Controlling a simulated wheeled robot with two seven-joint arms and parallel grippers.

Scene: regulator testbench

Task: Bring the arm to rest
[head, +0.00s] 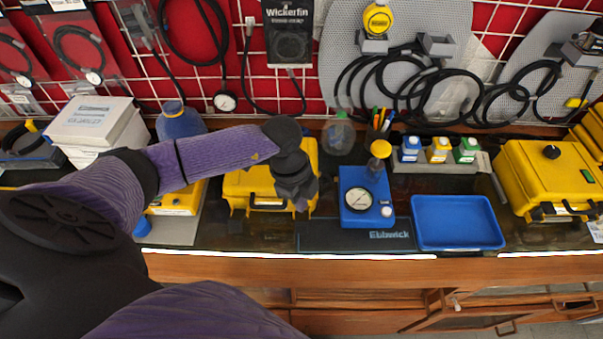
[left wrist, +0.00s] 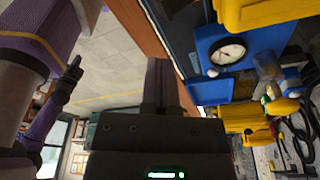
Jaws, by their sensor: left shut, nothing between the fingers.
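My left arm comes in from the left in the head view and reaches over the bench. Its dark left gripper (head: 301,204) hangs just in front of a yellow case and left of the blue gauge block (head: 368,197). In the left wrist view, the two fingers of this gripper (left wrist: 158,75) lie together with nothing between them. The gauge block also shows in that view (left wrist: 212,40), apart from the fingers. A purple and dark arm part of mine stands at the left of the left wrist view. What looks like its small gripper end (left wrist: 72,78) is too small to read.
A yellow case (head: 240,185) stands behind the gripper. A dark Ebbwick mat (head: 340,236) and an empty blue tray (head: 458,222) lie to its right. Small bottles (head: 439,149) stand behind the tray. A larger yellow case (head: 548,180) is far right. The wooden front edge (head: 300,271) is clear.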

